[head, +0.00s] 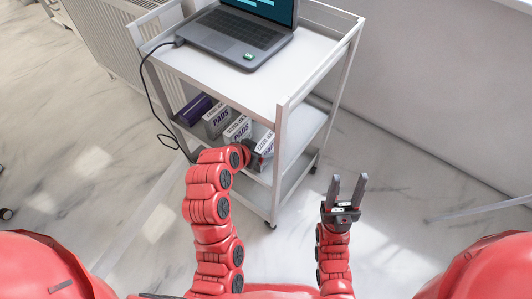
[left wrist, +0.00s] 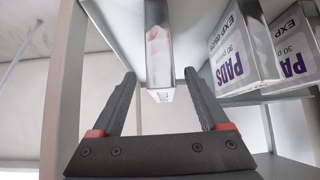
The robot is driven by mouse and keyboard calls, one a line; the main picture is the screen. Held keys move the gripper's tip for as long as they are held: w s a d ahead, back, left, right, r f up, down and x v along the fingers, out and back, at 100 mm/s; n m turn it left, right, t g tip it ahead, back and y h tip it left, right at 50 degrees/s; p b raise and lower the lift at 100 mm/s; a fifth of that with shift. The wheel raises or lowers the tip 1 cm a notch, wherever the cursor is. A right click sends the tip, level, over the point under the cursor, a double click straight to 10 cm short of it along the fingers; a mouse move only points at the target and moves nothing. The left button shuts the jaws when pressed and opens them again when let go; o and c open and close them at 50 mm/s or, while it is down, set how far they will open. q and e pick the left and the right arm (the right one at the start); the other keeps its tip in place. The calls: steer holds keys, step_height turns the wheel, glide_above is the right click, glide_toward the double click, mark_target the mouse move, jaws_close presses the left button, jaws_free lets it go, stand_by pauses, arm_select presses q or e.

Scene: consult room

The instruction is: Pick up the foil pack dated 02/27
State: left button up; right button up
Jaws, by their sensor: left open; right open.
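Several foil packs stand on the cart's middle shelf; white ones printed PADS, such as the front one (head: 265,143), and a purple one (head: 195,109). In the left wrist view, one pack (left wrist: 158,62) stands narrow edge towards me, between and beyond the fingertips of my left gripper (left wrist: 159,84). That gripper is open and empty; in the head view my own arm mostly hides it at the shelf. Another PADS pack (left wrist: 236,58) stands to the right. I cannot read the expiry dates surely. My right gripper (head: 346,188) is open and empty, right of the cart.
The cart (head: 305,62) carries a laptop (head: 240,35) on top, with a cable hanging at its left. A cart post (head: 279,155) rises just right of my left gripper. A radiator (head: 100,40) stands behind left. The floor at right is mostly clear.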

arm_select(q)
steer(key=b+x, duration=0.1)
steer(key=x, duration=0.4)
steer(key=shift+w+f+b, duration=0.1)
steer(key=shift+f+b, duration=0.1)
steer(key=shift+b, duration=0.1)
steer(key=shift+r, duration=0.1)
jaws_close()
